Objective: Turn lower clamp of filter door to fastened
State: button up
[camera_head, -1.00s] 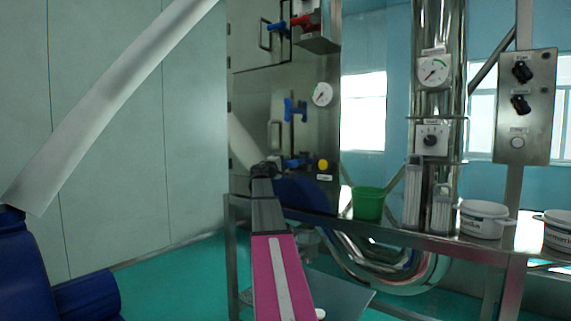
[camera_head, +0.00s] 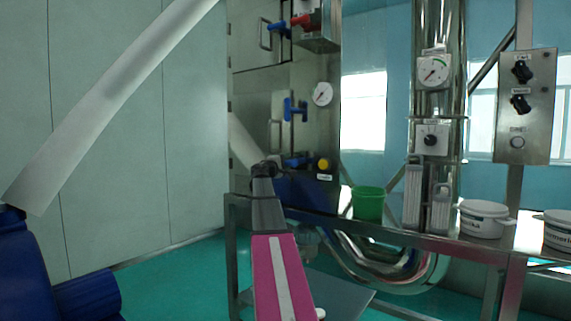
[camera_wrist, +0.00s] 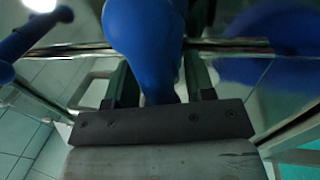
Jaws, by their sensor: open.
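The filter door (camera_head: 258,100) is a steel panel on the cabinet, in the head view. Its lower clamp (camera_head: 297,161) is a blue handle low on the door's right edge, partly hidden by my arm. The upper blue clamp (camera_head: 294,108) stands above it. My gripper (camera_head: 266,168) is at the lower clamp, its fingers hardly visible there. In the wrist view a large blue handle (camera_wrist: 145,35), seemingly the lower clamp, lies between the two open fingers of my gripper (camera_wrist: 157,78). Whether the fingers touch it I cannot tell.
A yellow button (camera_head: 323,165) is right of the lower clamp, and a gauge (camera_head: 322,94) is above. A green bucket (camera_head: 368,204) and white tubs (camera_head: 483,220) stand on the steel table (camera_head: 450,247) to the right.

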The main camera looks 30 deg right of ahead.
jog(key=v, duration=1)
jog(key=shift+s+a, duration=0.15)
jog(key=shift+a, duration=0.2)
jog(key=shift+f, duration=0.1)
jog(key=s+a+f+m+g+y, duration=0.1)
jog(key=s+a+f+y, duration=0.3)
jog(key=f, duration=0.8)
jog(key=a+f+m+g+y, duration=0.15)
jog(key=a+f, duration=0.35)
jog(key=f, duration=0.6)
jog(key=s+a+f+y, duration=0.1)
jog(key=a+f+y, duration=0.35)
jog(key=f, duration=0.75)
jog(key=s+a+f+m+g+y, duration=0.1)
jog(key=s+a+f+y, duration=0.3)
jog(key=s+a+f, duration=0.5)
jog(key=s+a+f+m+g+y, duration=0.1)
jog(key=s+a+f+g+y, duration=0.3)
jog(key=s+a+f, duration=0.5)
jog(key=a+f, duration=0.3)
jog(key=f, duration=0.2)
jog(key=shift+s+y, duration=0.25)
jog(key=shift+y, duration=0.05)
jog(key=shift+a, duration=0.1)
